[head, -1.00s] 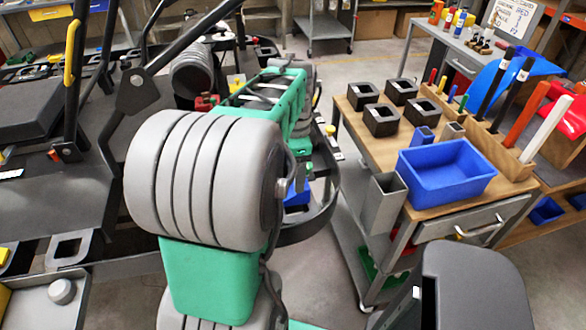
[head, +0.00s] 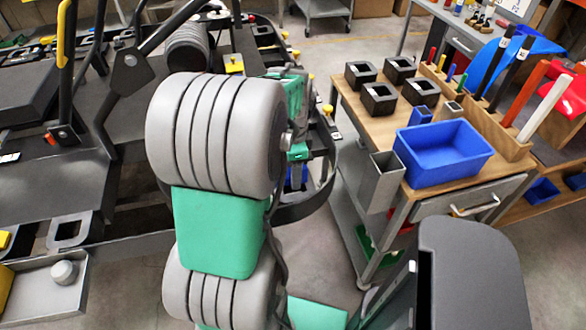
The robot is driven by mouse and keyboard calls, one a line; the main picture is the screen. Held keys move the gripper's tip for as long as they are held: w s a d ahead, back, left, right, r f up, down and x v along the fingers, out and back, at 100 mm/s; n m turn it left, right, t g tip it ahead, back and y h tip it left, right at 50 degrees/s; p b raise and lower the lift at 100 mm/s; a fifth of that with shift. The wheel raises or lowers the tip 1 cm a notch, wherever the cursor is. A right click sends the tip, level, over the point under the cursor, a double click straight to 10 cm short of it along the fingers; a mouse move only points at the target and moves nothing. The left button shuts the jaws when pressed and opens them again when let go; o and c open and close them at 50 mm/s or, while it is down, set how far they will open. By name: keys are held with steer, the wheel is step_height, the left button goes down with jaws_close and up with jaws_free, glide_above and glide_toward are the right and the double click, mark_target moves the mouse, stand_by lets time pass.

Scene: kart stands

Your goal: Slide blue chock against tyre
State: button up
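A small patch of blue (head: 297,178) shows low behind my arm, beside the kart's curved black bar; it may be the blue chock, but most of it is hidden. A dark ribbed cylinder (head: 187,48) on the kart at the upper left may be a tyre; I cannot tell surely. My grey and green arm fills the middle of the view and reaches away over the kart's edge.
A wooden-topped cart (head: 395,130) stands to the right with black square blocks (head: 378,97), a blue bin (head: 445,152) and a rack of upright rods. The kart frame (head: 60,190) fills the left. A grey tray (head: 45,293) is at lower left. Bare floor shows between kart and cart.

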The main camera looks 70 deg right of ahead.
steer(key=c, duration=1.2)
steer(key=o, duration=1.5)
step_height(320, 180, up, 8)
steer(key=shift+f, duration=0.1)
